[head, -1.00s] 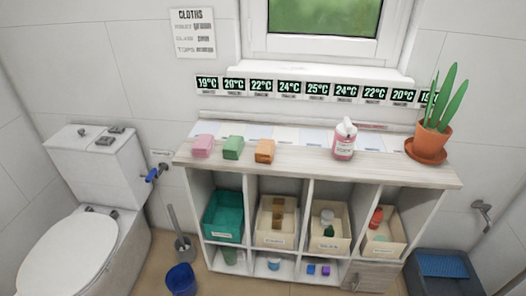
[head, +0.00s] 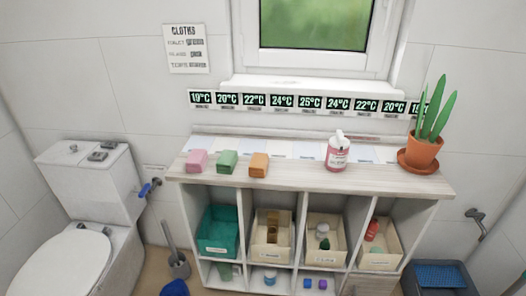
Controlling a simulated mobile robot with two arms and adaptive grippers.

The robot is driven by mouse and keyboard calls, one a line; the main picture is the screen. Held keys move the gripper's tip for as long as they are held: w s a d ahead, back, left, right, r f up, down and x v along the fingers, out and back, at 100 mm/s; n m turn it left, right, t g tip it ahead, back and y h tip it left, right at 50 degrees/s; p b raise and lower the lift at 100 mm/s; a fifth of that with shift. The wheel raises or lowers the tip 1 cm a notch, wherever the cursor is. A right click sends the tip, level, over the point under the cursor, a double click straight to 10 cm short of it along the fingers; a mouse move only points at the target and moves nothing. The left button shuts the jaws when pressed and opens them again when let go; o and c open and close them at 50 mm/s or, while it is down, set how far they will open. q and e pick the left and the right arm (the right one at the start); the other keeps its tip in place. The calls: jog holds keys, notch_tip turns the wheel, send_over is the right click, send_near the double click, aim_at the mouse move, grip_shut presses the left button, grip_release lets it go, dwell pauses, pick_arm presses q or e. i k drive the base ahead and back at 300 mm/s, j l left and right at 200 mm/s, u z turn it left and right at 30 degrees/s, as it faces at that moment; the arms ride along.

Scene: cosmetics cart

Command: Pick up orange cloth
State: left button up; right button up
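The orange cloth (head: 259,164) is a small folded block on top of the shelf unit, left of its middle. A green cloth (head: 228,162) sits just to its left, apart from it. A pink cloth (head: 197,161) sits further left. Nothing touches or covers the orange cloth. Neither of my grippers shows in the head view.
A pink pump bottle (head: 337,154) stands to the right on the shelf top (head: 300,177), with a potted plant (head: 423,150) at the right end. Between orange cloth and bottle the top is clear. A toilet (head: 70,260) stands at left.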

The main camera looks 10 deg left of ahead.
aim_at(258, 167)
jog(key=i+j+z, duration=0.15)
jog(key=j, duration=0.2)
jog(key=i+j+z, duration=0.2)
jog(key=j, duration=0.2)
jog(key=i+j+z, duration=0.15)
jog(key=j, duration=0.25)
jog(key=j+z, duration=0.15)
jog(key=j, duration=0.3)
jog(key=i, duration=0.05)
